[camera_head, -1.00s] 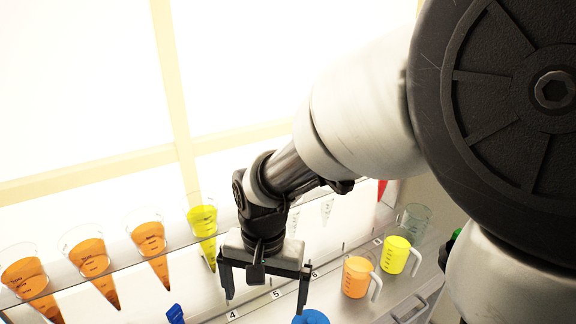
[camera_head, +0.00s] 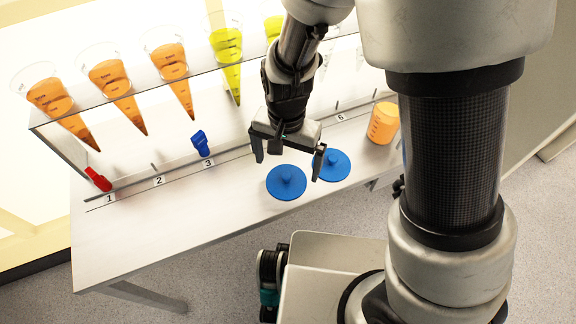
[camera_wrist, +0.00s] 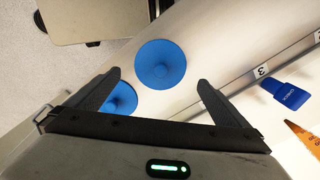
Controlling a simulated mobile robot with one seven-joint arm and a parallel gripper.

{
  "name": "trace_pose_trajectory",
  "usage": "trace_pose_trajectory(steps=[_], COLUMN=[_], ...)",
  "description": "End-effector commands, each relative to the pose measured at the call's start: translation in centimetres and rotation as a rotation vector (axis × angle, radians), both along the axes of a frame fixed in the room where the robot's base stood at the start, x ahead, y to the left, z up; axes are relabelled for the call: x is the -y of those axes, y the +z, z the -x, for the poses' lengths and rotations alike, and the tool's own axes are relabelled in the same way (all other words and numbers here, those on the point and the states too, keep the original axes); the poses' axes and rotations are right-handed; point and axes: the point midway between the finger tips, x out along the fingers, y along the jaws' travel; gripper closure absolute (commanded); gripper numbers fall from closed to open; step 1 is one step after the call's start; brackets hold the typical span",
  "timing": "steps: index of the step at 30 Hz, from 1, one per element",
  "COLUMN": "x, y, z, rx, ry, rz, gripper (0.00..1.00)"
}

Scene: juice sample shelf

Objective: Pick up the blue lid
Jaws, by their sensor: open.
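Two round blue lids with knobs lie side by side on the shelf table's surface. In the head view one blue lid (camera_head: 286,182) is at left and the other blue lid (camera_head: 332,165) is at right. My gripper (camera_head: 288,158) is open and empty above them, its right finger overlapping the right lid in the picture. In the wrist view my gripper (camera_wrist: 160,82) has one lid (camera_wrist: 160,64) between and beyond its fingertips. The other lid (camera_wrist: 120,99) is partly hidden behind the left finger.
Cones of orange and yellow juice (camera_head: 115,85) hang in the rack behind. A red clip (camera_head: 98,179) and a blue clip (camera_head: 201,143) sit along the numbered strip. An orange cup (camera_head: 383,122) stands right of the lids. The table's left part is clear.

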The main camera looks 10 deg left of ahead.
Motion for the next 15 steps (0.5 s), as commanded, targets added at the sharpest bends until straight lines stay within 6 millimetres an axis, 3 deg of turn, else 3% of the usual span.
trace_pose_trajectory(steps=[10, 15], x=[-0.1, -0.2], y=[-4.6, -5.1], z=[0.4, 0.4], rx=[-0.003, 0.000], ry=[0.001, 0.001], rz=[0.002, 0.000], gripper=[0.00, 0.00])
